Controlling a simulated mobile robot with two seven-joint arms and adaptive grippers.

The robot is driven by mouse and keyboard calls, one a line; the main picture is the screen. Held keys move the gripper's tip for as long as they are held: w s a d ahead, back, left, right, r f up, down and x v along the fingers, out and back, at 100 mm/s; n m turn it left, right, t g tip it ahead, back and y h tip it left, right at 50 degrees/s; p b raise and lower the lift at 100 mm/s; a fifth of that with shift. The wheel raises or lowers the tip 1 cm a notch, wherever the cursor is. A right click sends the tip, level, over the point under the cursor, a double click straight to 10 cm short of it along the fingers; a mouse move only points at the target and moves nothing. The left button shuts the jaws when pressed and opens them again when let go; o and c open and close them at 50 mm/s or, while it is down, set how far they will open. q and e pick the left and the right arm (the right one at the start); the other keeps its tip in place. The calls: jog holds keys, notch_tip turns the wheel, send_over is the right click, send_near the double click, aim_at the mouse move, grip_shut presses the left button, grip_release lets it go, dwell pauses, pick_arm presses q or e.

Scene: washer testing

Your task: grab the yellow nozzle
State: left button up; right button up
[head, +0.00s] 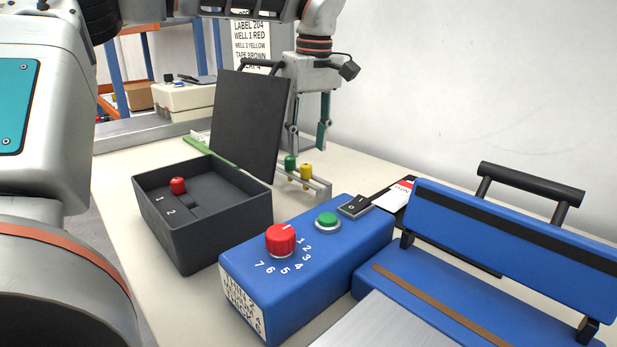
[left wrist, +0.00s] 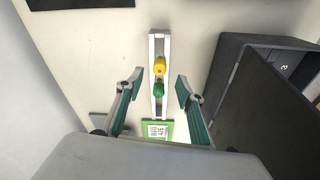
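The yellow nozzle (head: 306,172) stands on a narrow light rail (head: 322,187) behind the open black box. A green nozzle (head: 290,163) stands beside it on the rail. In the left wrist view, the yellow nozzle (left wrist: 160,66) is above the green nozzle (left wrist: 159,89) along the rail. My left gripper (head: 309,144) points down above the rail, behind the box lid. In the left wrist view it (left wrist: 157,86) is open, its fingers on either side of the rail, with nothing visibly held. My right gripper is not in view.
The dark box (head: 205,225) holds a red nozzle (head: 177,185); its raised lid (head: 247,120) stands close to the left gripper. A blue control box (head: 308,260) with a red knob and a blue hinged machine (head: 510,240) occupy the front and right.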

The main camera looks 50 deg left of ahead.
aim_at(306, 165)
pick_arm(q)
jog(key=f, duration=0.3)
jog(key=f+b, duration=0.1)
jog(key=shift+w+a+f, duration=0.1)
jog(key=shift+a+f, duration=0.2)
jog(key=shift+f, duration=0.35)
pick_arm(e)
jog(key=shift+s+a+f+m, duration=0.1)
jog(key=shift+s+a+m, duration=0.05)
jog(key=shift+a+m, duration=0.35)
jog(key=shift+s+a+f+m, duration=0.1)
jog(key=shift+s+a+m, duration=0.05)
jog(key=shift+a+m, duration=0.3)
pick_arm(q)
grip_shut()
jog(key=shift+r, duration=0.15)
